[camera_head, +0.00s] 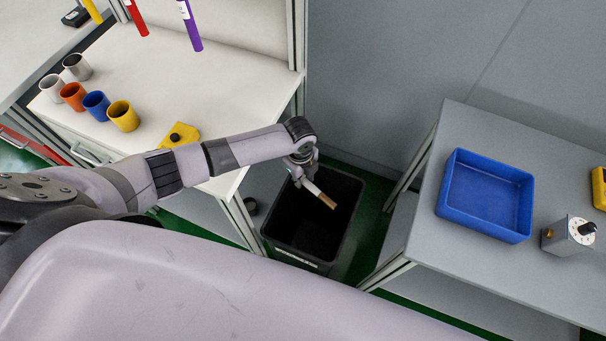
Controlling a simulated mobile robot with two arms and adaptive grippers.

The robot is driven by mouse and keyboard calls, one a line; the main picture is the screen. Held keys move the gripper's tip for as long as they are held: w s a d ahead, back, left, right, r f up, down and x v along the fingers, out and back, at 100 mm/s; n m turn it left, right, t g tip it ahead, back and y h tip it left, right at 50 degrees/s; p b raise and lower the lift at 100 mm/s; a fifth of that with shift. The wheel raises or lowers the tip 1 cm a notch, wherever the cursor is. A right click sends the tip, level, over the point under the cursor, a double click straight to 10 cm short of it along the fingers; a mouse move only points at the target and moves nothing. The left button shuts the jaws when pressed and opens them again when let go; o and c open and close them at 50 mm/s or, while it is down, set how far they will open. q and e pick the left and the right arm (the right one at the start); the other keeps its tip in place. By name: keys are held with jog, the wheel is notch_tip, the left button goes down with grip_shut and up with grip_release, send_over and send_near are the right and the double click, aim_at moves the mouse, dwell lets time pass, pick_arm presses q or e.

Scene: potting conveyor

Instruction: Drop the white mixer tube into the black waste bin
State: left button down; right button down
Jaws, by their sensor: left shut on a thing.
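The white mixer tube (314,190) is a short white stick with a brownish end (327,201). My left gripper (304,179) is shut on it, and the brownish end points down to the right. The black waste bin (349,222) stands on the green floor between the two tables, with its opening facing up. In the head view the gripper and tube appear over the bin's opening; their exact height above the rim is hard to judge. The inside of the bin is dark. My right gripper is not in view.
A white table (190,62) at left holds several cups, including a yellow cup (123,115), and a yellow block (182,134). Coloured tubes hang above it. A grey table (411,232) at right holds an empty blue tray (485,236) and a small grey device (567,236).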

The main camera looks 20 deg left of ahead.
aim_at(303, 183)
pick_arm(q)
notch_tip(303, 183, down, 4)
jog(key=b, duration=0.3)
jog(key=shift+r, duration=0.1)
jog(key=shift+f, duration=0.25)
jog(key=c, duration=1.3)
grip_release()
jog(key=shift+r, duration=0.1)
jog(key=r, duration=1.2)
jog(key=shift+s+a, duration=0.15)
jog(key=shift+s, duration=0.1)
